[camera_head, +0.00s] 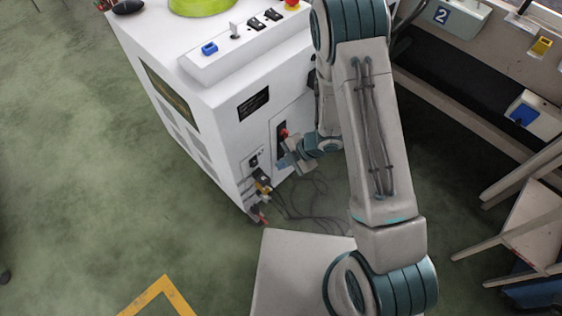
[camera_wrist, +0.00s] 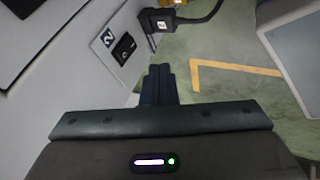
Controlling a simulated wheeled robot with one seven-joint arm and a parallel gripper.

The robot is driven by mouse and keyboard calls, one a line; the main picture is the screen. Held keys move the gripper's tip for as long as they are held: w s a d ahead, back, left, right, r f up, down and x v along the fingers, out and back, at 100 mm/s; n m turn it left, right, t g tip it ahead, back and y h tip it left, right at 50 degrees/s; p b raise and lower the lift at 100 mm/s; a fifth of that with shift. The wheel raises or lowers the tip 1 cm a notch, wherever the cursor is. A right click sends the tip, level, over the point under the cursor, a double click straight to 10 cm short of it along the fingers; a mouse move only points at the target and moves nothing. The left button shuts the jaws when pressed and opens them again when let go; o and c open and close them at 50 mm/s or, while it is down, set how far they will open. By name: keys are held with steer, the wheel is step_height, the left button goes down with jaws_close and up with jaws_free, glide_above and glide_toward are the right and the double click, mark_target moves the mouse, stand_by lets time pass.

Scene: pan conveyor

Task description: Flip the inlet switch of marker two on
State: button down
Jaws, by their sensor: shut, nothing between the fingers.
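The white machine cabinet (camera_head: 225,120) has a small black switch (camera_head: 253,161) low on its side face. In the wrist view this black rocker switch (camera_wrist: 124,48) sits beside a small label that looks like a 2 (camera_wrist: 107,37). A black plug (camera_wrist: 160,24) with a cable and its own label is just beyond the switch. My gripper (camera_head: 283,161) is close in front of this face, to the right of the switch. In the wrist view its fingers (camera_wrist: 160,71) are together and empty, with the switch up and left of the tips. Whether the switch is on or off cannot be told.
Several plugs and cables (camera_head: 262,187) hang below the switch. A red knob (camera_head: 283,133) is on a dark recess close above my gripper. The green floor (camera_head: 80,200) is open at left.

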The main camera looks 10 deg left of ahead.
mark_target(255, 162)
steer(key=a+f, duration=0.2)
steer(key=w+a+f+b, duration=0.1)
steer(key=a+f, duration=0.3)
steer(key=shift+w+a+f+b, duration=0.1)
steer(key=shift+w+a+b, duration=0.1)
steer(key=shift+w+b, duration=0.15)
steer(key=shift+w+a, duration=0.3)
steer(key=shift+a, duration=0.15)
